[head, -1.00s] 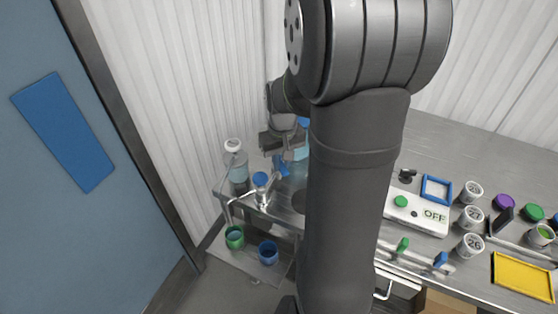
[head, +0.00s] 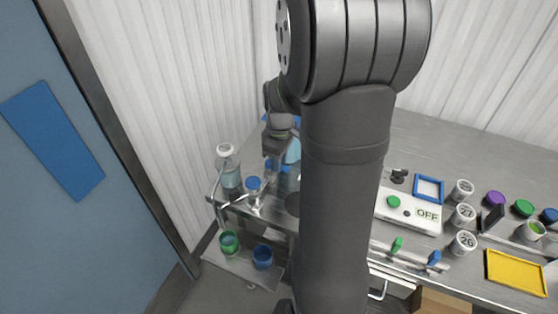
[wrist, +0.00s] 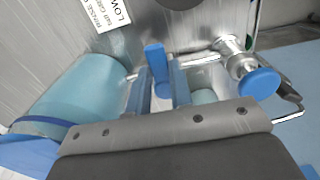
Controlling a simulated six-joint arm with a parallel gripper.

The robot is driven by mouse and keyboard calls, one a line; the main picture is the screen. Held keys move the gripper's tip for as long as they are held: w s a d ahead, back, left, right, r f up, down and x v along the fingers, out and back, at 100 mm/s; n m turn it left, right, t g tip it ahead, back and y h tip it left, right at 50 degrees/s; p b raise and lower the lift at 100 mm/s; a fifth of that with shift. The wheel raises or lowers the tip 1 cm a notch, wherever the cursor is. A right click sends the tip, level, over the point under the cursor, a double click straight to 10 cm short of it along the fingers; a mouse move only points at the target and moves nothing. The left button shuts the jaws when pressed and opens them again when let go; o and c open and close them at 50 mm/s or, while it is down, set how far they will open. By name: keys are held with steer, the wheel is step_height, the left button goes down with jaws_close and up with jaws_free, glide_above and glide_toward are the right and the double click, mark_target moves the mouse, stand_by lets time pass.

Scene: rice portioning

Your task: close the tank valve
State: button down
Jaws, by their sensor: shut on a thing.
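The blue valve lever (wrist: 156,60) stands between the two fingers of my gripper (wrist: 161,88) in the wrist view. My gripper is shut on it. In the head view my gripper (head: 277,155) points down at the blue lever (head: 279,167), beside the tank. The pale blue tank (wrist: 80,92) lies left of the fingers in the wrist view. In the head view it (head: 293,152) is mostly hidden behind my arm. A metal tap with a round blue knob (wrist: 258,83) is right of the fingers; the knob also shows in the head view (head: 254,183).
A clear bottle (head: 229,168) stands left of the tap. Green (head: 229,242) and blue (head: 262,256) cups sit on a lower shelf. A white box (head: 410,213) reading OFF, several jars and a yellow tray (head: 515,273) are on the right. My arm hides the middle.

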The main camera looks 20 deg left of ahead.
steer(key=shift+r, duration=0.1)
stand_by(0.4)
steer(key=c, duration=1.3)
jaws_free()
step_height(320, 180, up, 17)
steer(key=shift+r, duration=0.15)
step_height(320, 180, down, 18)
steer(key=shift+r, duration=0.25)
